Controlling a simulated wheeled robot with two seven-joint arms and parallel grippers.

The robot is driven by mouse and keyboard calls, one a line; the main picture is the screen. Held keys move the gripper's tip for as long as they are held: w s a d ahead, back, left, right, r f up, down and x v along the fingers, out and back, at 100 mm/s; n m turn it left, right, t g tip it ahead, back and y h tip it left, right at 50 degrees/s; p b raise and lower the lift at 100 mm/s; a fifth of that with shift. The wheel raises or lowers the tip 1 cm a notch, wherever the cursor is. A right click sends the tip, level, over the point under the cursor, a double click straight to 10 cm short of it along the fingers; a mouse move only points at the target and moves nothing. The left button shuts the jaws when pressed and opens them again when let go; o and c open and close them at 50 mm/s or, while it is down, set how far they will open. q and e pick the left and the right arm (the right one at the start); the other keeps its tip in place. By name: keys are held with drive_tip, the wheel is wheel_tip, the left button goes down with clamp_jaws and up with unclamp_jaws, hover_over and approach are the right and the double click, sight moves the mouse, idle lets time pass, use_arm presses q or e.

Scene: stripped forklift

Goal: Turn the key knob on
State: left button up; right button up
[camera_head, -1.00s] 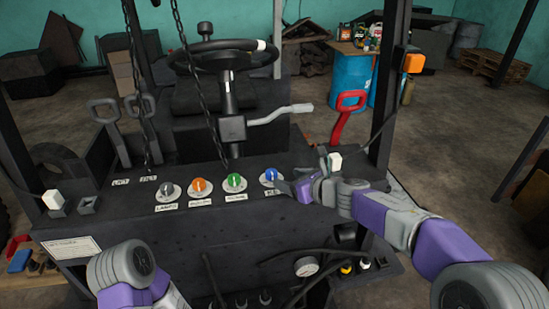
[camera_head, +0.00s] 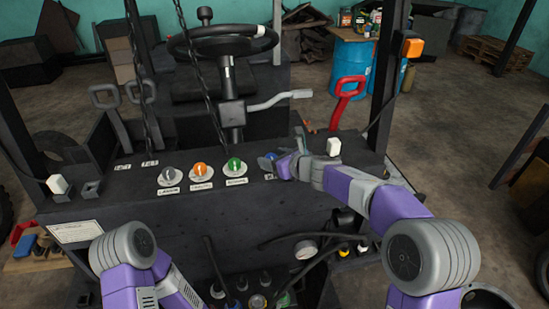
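A row of knobs on round plates sits on the dark forklift panel (camera_head: 130,190): a grey knob (camera_head: 169,174), an orange knob (camera_head: 200,169), a green knob (camera_head: 234,164) and a blue knob (camera_head: 267,161). The labels under them are too small to read, so I cannot tell which one is the key knob. My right gripper (camera_head: 281,167) is at the blue knob and partly covers it. I cannot tell whether its fingers are open or shut, or whether they touch the knob. My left arm shows at the lower left, but its gripper is out of view.
The steering wheel (camera_head: 222,40) and a light grey lever (camera_head: 280,98) stand behind the panel. A red handle (camera_head: 347,88) and a dark post stand to the right. Chains hang above the panel's left part. Hoses and a gauge (camera_head: 305,249) lie below.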

drive_tip(key=c, duration=1)
